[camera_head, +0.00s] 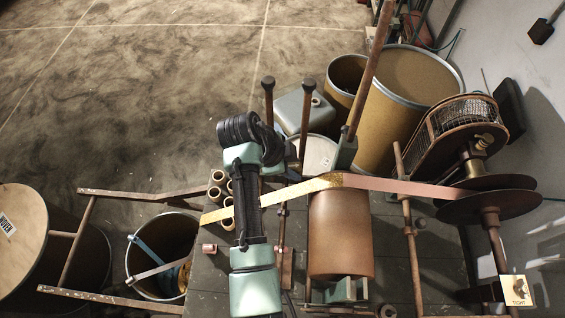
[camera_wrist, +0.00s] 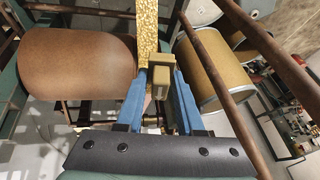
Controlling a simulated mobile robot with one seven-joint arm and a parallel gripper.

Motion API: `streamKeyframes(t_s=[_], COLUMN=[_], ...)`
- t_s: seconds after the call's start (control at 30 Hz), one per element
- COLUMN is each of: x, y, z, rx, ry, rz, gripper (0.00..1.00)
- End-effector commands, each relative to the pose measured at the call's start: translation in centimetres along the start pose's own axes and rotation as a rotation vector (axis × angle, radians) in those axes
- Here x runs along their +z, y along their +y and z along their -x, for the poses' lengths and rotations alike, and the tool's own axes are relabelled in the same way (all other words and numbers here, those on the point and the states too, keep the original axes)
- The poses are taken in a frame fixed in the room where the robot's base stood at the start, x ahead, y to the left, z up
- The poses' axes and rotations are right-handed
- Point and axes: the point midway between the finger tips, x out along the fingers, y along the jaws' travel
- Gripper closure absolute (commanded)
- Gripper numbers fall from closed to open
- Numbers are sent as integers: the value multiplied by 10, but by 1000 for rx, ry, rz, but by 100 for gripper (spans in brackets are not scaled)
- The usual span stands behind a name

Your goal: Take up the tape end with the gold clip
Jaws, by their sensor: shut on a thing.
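The tape (camera_head: 390,185) runs left from the dark spool discs (camera_head: 487,199), over the brown roller (camera_head: 340,235), and on past my arm. It is pinkish near the spool and gold-patterned further left. In the wrist view the gold tape (camera_wrist: 147,28) comes down to the gold clip (camera_wrist: 161,64), a small block at its near end. My gripper (camera_wrist: 160,78) has its two blue fingers on either side of the clip and is shut on it. In the head view my arm hides the gripper and I cannot make out the clip.
Large drums (camera_head: 415,85) stand at the back right. A bucket (camera_head: 160,262) with loose things stands at the left beside a wooden frame (camera_head: 115,195). Upright posts (camera_head: 368,75) rise near the roller. Small rolls (camera_head: 217,178) lie left of my arm. The floor behind is clear.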

Motion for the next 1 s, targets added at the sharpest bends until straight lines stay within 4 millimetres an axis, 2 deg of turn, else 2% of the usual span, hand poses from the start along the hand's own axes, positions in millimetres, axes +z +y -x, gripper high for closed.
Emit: streamKeyframes(t_s=[0.47,0.57,0.83,1.0], x=[-8,-27,-108,-132], y=[-2,-6,-9,-5], z=[-1,-2,5,10], rx=[5,28,145,185], ry=[3,13,45,50], rz=[1,8,62,84], gripper=[100,100,100,100])
